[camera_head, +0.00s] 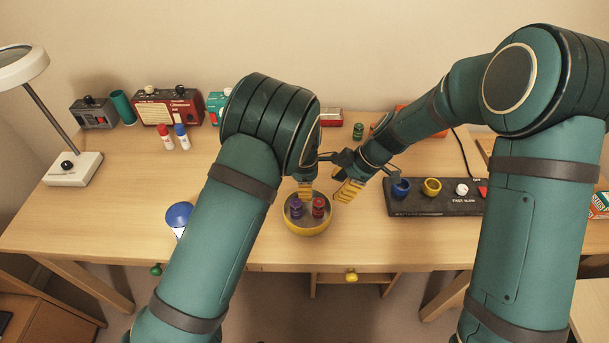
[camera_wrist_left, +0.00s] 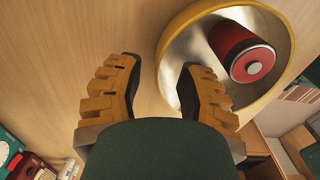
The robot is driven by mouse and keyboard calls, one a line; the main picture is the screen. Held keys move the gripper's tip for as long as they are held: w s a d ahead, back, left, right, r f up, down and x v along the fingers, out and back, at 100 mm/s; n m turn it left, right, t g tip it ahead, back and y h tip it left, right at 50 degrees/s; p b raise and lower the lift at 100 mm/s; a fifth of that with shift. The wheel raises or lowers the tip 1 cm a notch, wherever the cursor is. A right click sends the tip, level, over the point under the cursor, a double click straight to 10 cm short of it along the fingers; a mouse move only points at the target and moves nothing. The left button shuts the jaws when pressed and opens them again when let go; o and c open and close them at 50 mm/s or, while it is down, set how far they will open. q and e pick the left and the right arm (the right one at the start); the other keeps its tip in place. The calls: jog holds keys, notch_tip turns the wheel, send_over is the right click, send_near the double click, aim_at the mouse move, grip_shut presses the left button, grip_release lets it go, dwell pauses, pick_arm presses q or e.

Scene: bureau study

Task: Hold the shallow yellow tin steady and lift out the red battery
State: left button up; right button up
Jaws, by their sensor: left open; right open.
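The shallow yellow tin (camera_head: 307,230) stands on the desk near its front edge. The red battery (camera_head: 318,207) stands in its right half, beside a purple battery (camera_head: 296,208). My left gripper (camera_head: 306,188) is open at the tin's far side, partly hidden by its arm. In the left wrist view, the open left fingers (camera_wrist_left: 160,78) lie either side of the tin's rim (camera_wrist_left: 172,38); one overlaps the tin's inside, and contact cannot be told. The red battery (camera_wrist_left: 240,52) shows there, apart from the fingers. My right gripper (camera_head: 348,190) is open and empty, right of the tin.
A black switch panel (camera_head: 435,208) with colored knobs is right of my right gripper. A blue-lidded item (camera_head: 179,214) lies to the left. A lamp (camera_head: 72,168), red box (camera_head: 166,106), glue-like sticks (camera_head: 182,137) and a small green cylinder (camera_head: 358,131) stand farther back.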

aim_at(321, 202)
pick_arm(q)
jog(key=shift+f, duration=1.15)
grip_shut()
pick_arm(e)
jog(key=o, duration=0.4)
jog(key=f, duration=0.1)
jog(key=a+f+m, duration=0.1)
jog(key=a+f+m+t, duration=0.1)
jog(key=shift+s+f+y, duration=0.25)
jog(key=shift+y, duration=0.05)
jog(key=shift+a+x, duration=0.2)
jog(key=shift+x, duration=2.35)
